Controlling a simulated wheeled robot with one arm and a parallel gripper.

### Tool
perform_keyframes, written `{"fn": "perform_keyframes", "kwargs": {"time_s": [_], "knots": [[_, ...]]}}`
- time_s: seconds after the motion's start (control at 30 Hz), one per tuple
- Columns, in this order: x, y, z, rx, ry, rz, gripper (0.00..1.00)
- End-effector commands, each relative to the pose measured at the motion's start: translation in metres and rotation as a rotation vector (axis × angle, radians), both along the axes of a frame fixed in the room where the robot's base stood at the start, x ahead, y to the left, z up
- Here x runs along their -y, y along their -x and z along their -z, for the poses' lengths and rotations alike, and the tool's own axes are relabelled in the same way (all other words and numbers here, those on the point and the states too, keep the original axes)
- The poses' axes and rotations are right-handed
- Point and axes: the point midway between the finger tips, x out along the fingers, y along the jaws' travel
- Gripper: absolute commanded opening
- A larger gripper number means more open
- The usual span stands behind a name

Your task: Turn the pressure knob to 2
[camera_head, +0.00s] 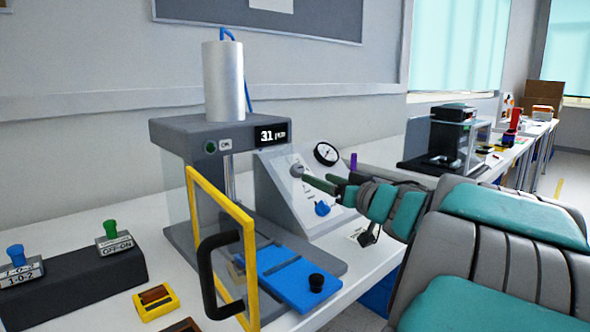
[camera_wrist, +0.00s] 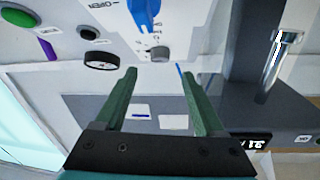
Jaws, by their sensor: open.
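The sloped grey-white control panel (camera_head: 270,190) stands right of the press. A small grey knob (camera_wrist: 160,53) with marks beside it is on the panel; it also shows in the head view (camera_head: 297,170), near my fingertips. I cannot read its setting. A blue knob (camera_head: 322,208) sits lower on the panel and shows at the top of the wrist view (camera_wrist: 145,12), near the word OPEN. My gripper (camera_wrist: 156,70) is open and empty, with the grey knob ahead between its fingertips. In the head view my gripper (camera_head: 318,182) reaches in from the right.
A round gauge (camera_head: 327,153) tops the panel. The press's yellow-framed door (camera_head: 248,265) with a black handle stands open at the front. A black box (camera_head: 75,285) with blue and green switches is at left. A display (camera_head: 272,133) reads 31.

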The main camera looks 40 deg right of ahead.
Motion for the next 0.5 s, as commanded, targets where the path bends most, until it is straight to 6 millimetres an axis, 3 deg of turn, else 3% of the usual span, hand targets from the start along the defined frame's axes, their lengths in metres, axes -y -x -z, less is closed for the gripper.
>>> {"fn": "perform_keyframes", "kwargs": {"time_s": [0.5], "knots": [[0.002,-0.060,0.001,-0.002,0.000,-0.002,0.71]]}}
